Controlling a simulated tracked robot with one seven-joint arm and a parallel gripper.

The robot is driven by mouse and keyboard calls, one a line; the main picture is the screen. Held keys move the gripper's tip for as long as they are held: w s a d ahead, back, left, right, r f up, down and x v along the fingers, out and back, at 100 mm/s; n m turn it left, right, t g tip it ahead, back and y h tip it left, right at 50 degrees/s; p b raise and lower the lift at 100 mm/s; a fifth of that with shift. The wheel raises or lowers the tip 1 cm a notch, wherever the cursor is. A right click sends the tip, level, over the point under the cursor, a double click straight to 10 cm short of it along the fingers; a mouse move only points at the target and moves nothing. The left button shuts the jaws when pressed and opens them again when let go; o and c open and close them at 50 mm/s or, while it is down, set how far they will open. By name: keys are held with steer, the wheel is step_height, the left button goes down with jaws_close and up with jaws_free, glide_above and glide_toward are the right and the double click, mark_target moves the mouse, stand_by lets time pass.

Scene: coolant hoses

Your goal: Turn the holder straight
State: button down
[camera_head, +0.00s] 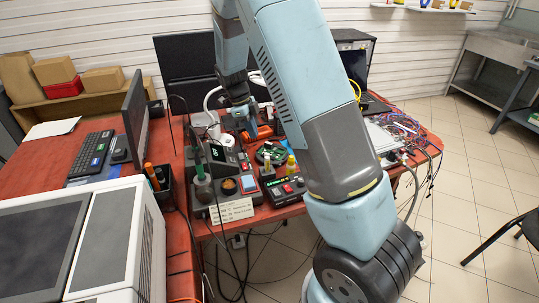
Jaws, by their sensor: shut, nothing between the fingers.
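My gripper (248,128) is at the far side of the red workbench (205,232), pointing down among the tools. It is small here and partly covered by my own arm, but it looks shut and empty. An orange-and-black item (265,132) is right beside its tips; I cannot tell whether they touch. A green circuit board (270,153) lies just nearer than the gripper. A holder with its hoses cannot be made out clearly in this clutter, so its angle cannot be told.
A soldering station (228,185) and a small dark unit with a red button (287,190) stand at the bench's front edge. A white roll (205,122) is left of the gripper. Tangled wires (405,130) lie at the right. A monitor (135,117) stands at the left.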

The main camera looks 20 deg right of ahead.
glide_toward(271, 157)
steer(key=s+f, duration=0.1)
steer(key=f, duration=0.1)
steer(key=s+a+f, duration=0.2)
steer(key=f, duration=0.1)
steer(key=shift+f, duration=0.3)
steer(key=shift+s+d+f, duration=0.15)
steer(key=shift+s+d, duration=0.2)
steer(key=shift+d, duration=0.15)
steer(key=shift+s+d+f, duration=0.15)
steer(key=shift+s+d, duration=0.15)
steer(key=shift+d, duration=0.15)
steer(key=shift+s+d+f, duration=0.2)
steer(key=shift+s+d, duration=0.3)
steer(key=shift+d, duration=0.2)
